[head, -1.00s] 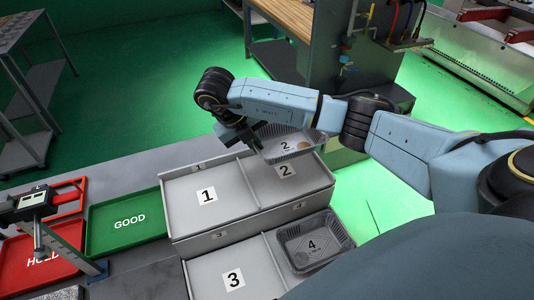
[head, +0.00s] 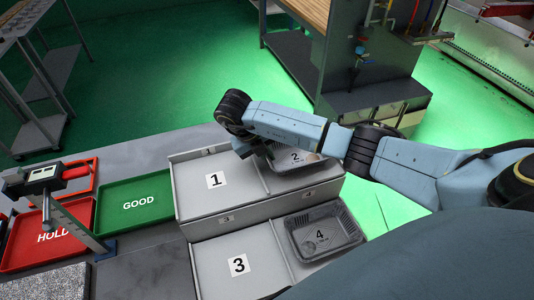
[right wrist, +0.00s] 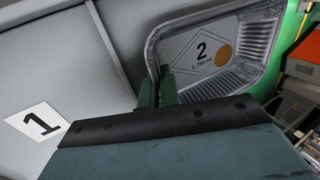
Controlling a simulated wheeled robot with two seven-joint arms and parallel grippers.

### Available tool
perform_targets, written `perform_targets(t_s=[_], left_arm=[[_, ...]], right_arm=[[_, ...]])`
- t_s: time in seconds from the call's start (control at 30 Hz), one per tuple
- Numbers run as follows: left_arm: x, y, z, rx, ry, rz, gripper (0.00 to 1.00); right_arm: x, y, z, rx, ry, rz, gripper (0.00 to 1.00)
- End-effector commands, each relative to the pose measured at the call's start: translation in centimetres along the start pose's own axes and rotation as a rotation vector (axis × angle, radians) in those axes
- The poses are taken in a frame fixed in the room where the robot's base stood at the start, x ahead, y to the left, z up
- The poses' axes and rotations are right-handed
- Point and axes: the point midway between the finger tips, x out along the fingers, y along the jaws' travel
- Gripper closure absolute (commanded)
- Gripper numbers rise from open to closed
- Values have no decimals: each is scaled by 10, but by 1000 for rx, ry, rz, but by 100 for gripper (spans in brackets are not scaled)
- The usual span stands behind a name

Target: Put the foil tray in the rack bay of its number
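The foil tray (head: 311,161), grey with a black 2 and a round tan spot on its floor, is at rack bay 2 in the head view. It hides that bay's floor number. It also shows in the right wrist view (right wrist: 238,70). My right gripper (right wrist: 158,92) has its two fingers closed on the tray's near-left rim. I cannot tell whether the tray touches the bay floor. The rack (head: 212,226) is grey and stepped. Bay 1 (head: 190,194) is empty, bay 3 (head: 212,262) is empty. My left gripper is not in view.
A second foil tray (head: 350,240), marked 4, sits in the lower right bay. A green GOOD tray (head: 160,181) and a red HOLD tray (head: 20,264) lie left of the rack. A gauge on a stand (head: 45,180) rises there. Behind the rack stands a machine cabinet (head: 350,103).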

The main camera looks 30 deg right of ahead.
Motion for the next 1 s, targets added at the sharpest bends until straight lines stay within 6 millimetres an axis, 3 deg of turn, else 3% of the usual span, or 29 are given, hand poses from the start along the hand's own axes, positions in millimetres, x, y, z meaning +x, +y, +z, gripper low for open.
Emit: perform_targets(t_s=[0.03, 0.2, 0.57, 0.77, 1.0], left_arm=[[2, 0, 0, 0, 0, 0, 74], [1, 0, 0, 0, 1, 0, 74], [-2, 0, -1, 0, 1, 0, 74], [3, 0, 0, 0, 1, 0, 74], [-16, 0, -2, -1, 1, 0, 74]], right_arm=[[3, 1, 0, 0, 0, -1, 100], [2, 0, 0, 0, 0, 0, 76], [-2, -1, 0, 0, 0, 0, 75], [-33, -1, 2, -1, -6, 2, 75], [-89, -3, 2, 1, -6, -1, 75]])
